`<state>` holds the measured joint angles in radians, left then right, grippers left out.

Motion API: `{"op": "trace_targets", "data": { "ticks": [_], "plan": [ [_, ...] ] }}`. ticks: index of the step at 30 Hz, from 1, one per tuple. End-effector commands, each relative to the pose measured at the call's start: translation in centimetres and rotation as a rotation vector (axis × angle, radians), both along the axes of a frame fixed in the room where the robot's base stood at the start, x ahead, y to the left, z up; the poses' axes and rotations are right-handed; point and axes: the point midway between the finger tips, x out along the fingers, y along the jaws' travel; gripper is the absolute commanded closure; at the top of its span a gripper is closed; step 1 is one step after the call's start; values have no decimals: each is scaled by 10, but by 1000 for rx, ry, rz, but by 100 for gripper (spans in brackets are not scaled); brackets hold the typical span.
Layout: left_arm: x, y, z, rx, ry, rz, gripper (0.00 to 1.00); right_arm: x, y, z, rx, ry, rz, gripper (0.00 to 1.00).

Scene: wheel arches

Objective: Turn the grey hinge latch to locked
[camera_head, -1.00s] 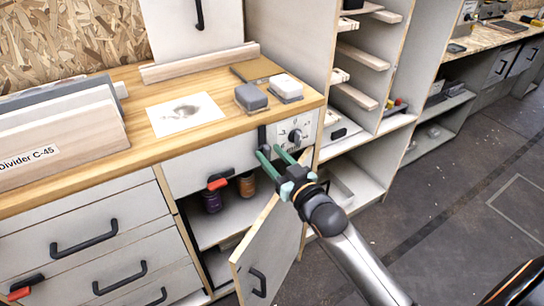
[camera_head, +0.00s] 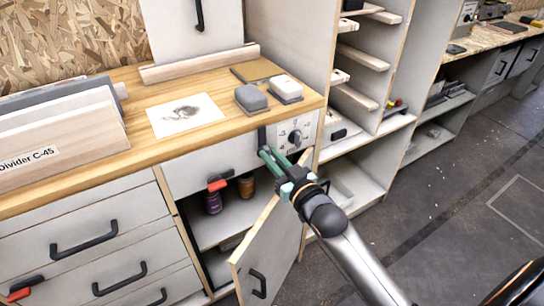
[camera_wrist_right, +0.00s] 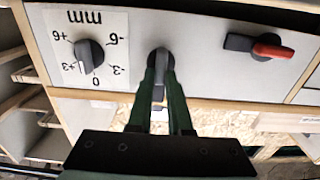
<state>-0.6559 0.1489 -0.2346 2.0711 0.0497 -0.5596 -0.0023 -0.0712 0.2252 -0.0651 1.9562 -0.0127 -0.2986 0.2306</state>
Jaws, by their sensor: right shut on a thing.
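The grey hinge latch (camera_head: 262,137) is on the pale panel just under the wooden worktop. Its lever stands upright in the head view. In the upside-down right wrist view the latch (camera_wrist_right: 159,56) is partly hidden behind the fingers. My right gripper (camera_head: 268,156) has its green fingers closed around the lever. The fingers show close together on the lever in the right wrist view (camera_wrist_right: 159,85). My left gripper is not in view.
A dial with a mm scale (camera_head: 294,136) sits right beside the latch. A red-handled latch (camera_head: 218,184) is to the left. A cabinet door (camera_head: 268,250) hangs open below my right gripper. Grey and white blocks (camera_head: 250,97) rest on the worktop above.

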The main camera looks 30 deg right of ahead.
Motion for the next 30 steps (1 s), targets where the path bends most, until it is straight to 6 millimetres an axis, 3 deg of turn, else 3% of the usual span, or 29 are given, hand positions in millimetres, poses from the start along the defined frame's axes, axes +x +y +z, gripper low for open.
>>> {"op": "trace_targets", "data": {
  "ticks": [30],
  "plan": [
    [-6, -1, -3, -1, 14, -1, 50, 1, 1, 0, 5, 0, 1, 100]
  ]
}}
